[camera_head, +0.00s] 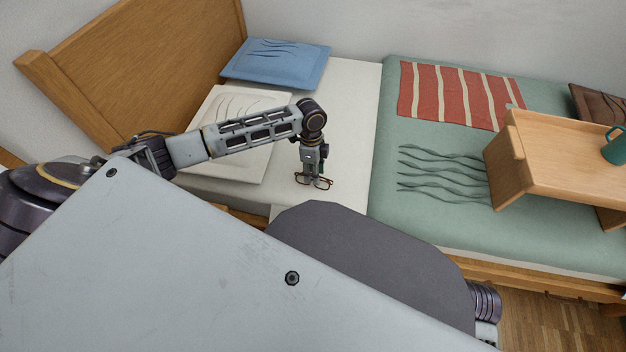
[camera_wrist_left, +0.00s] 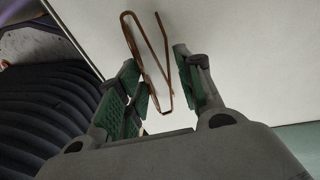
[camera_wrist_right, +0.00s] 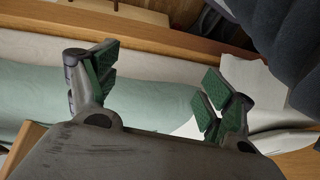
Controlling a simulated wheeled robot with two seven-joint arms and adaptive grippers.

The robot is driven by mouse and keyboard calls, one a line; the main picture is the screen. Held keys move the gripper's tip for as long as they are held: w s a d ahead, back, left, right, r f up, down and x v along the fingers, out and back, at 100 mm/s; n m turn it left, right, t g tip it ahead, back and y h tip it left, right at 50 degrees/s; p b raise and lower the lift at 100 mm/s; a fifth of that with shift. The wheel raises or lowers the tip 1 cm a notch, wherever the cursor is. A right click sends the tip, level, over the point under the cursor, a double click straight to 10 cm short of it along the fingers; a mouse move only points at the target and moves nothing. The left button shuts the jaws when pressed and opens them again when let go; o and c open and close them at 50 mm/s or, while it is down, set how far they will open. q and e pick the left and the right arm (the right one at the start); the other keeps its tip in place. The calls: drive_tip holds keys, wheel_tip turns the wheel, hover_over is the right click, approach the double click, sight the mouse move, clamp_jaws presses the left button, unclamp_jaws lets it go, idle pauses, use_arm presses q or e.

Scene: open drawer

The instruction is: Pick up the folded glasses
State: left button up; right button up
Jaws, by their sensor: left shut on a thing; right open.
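The folded glasses (camera_head: 326,183) have thin brown frames. In the head view they are at the tip of my left gripper (camera_head: 314,172), over the white sheet. In the left wrist view the brown frame (camera_wrist_left: 163,45) runs between the green pads of my left gripper (camera_wrist_left: 158,78), which is shut on it. Whether the glasses touch the sheet I cannot tell. My right gripper (camera_wrist_right: 158,85) is open and empty in the right wrist view. It is hidden in the head view.
The bed has a wooden headboard (camera_head: 150,70), a white pillow (camera_head: 240,105), a blue pillow (camera_head: 280,62) and a green blanket (camera_head: 430,225). A red striped cloth (camera_head: 455,95) lies on it. A wooden bed tray (camera_head: 550,150) with a teal mug (camera_head: 615,147) stands at right.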

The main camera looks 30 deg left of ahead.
use_arm(q)
drive_tip(key=shift+r, duration=0.1)
drive_tip(key=shift+c, duration=0.2)
drive_tip(key=shift+r, duration=0.45)
wheel_tip(320, 180, up, 4)
drive_tip(key=shift+r+p, duration=0.15)
drive_tip(key=shift+p, duration=1)
wheel_tip(320, 180, up, 5)
drive_tip(key=shift+f+p, duration=0.2)
drive_tip(key=shift+p, duration=0.6)
use_arm(e)
drive_tip(key=shift+s+d+r+g+h, duration=0.2)
drive_tip(key=shift+d+r+g, duration=0.1)
drive_tip(key=shift+d, duration=0.15)
drive_tip(key=shift+s+d+r+g+h, duration=0.1)
drive_tip(key=shift+d+r+g+h, duration=0.1)
drive_tip(key=shift+d+r+g, duration=0.15)
drive_tip(key=shift+w, duration=0.2)
